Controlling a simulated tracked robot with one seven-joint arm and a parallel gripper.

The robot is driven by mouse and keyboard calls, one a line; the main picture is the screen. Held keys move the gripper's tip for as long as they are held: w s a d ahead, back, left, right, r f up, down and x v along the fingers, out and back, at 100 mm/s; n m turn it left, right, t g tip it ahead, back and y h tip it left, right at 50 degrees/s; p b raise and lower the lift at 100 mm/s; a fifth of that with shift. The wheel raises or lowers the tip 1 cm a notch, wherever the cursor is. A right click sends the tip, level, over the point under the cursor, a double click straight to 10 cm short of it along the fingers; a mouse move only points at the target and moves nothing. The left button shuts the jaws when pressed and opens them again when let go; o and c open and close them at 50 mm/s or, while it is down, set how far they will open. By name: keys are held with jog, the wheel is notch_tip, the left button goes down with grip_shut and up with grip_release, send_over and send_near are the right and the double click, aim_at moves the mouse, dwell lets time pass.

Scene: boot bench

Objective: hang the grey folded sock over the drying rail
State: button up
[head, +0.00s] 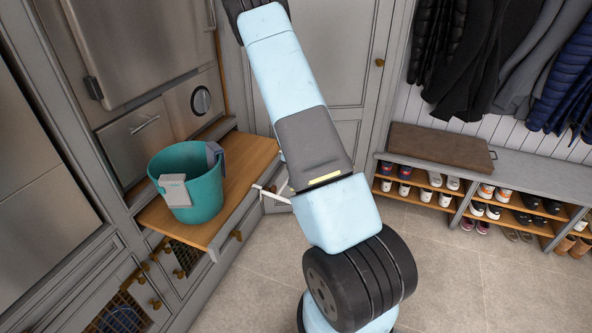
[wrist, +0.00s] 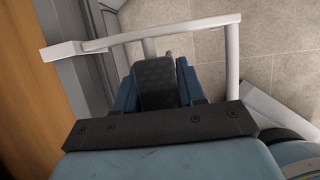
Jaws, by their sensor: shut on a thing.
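A dark grey folded sock (wrist: 153,90) is held between the blue fingers of my gripper (wrist: 156,72) in the wrist view. The fingers are shut on its sides. The white drying rail (wrist: 165,34) crosses the wrist view just above the sock in the picture. A gap of floor shows between them, and the sock does not appear draped over the rail. In the head view part of the white rail (head: 272,192) shows left of my arm, by the wooden shelf's corner. My gripper and the sock are hidden behind my arm there.
A teal bucket (head: 199,165) stands on the pull-out wooden shelf (head: 243,160), with a light grey piece and a blue-grey piece over its rim. A shoe bench (head: 535,180) stands at the right under hanging coats. The tiled floor between is clear.

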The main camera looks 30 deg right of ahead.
jog(key=o, duration=1.1)
jog(key=shift+v, duration=6.8)
jog(key=shift+r, duration=0.1)
